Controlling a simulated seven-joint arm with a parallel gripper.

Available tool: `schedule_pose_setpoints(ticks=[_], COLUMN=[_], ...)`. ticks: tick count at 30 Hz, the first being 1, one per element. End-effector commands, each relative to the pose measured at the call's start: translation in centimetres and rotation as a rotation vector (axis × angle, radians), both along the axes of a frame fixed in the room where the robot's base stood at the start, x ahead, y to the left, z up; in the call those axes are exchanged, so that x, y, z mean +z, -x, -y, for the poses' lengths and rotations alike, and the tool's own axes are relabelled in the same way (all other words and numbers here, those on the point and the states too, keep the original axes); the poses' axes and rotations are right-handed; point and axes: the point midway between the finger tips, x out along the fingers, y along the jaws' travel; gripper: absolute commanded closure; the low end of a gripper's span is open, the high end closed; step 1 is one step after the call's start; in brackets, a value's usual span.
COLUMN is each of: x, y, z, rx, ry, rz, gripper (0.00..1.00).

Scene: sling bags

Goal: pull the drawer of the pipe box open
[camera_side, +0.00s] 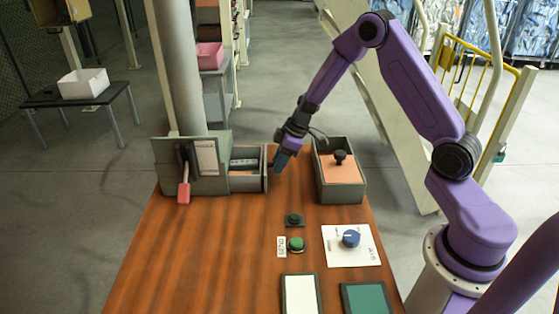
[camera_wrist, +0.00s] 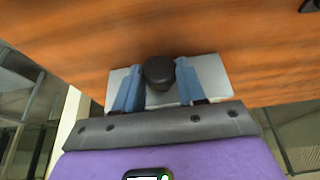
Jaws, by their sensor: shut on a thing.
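The grey pipe box (camera_side: 212,152) stands at the far left of the table, around the base of a thick grey pipe. Its drawer (camera_side: 265,170) sticks out of the box's right side, and its open top shows a grey, dark-edged item inside that I cannot identify. My gripper (camera_side: 279,163) is at the drawer's outer front, pointing down and left. In the wrist view, its blue fingers (camera_wrist: 157,84) stand on either side of a round black knob (camera_wrist: 159,72), shut on it. A pale grey panel (camera_wrist: 212,76) lies behind the knob. The knob is hidden in the side view.
A grey box (camera_side: 349,197) with an orange lid and black knob stands right of my gripper. A red-handled lever (camera_side: 184,192) hangs on the pipe box's front. Green buttons (camera_side: 296,244), a blue dial (camera_side: 351,238) and two panels are nearer. The table's left front is clear.

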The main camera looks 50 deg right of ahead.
Motion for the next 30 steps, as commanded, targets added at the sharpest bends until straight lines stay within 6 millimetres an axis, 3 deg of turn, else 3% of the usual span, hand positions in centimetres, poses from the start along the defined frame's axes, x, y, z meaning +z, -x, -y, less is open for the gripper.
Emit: schedule_pose_setpoints(ticks=[9,20,21,23,30], x=[0.0,0.0,0.0,0.1,0.0], y=[2.9,3.3,3.3,3.2,3.3], z=[3.0,3.3,3.3,3.3,3.3], rx=[-0.004,-0.002,-0.002,-0.002,0.000], ry=[0.000,0.000,0.000,0.000,0.001], rz=[0.000,0.002,0.002,0.002,0.001], gripper=[1.00,1.00,0.54,0.36,0.36])
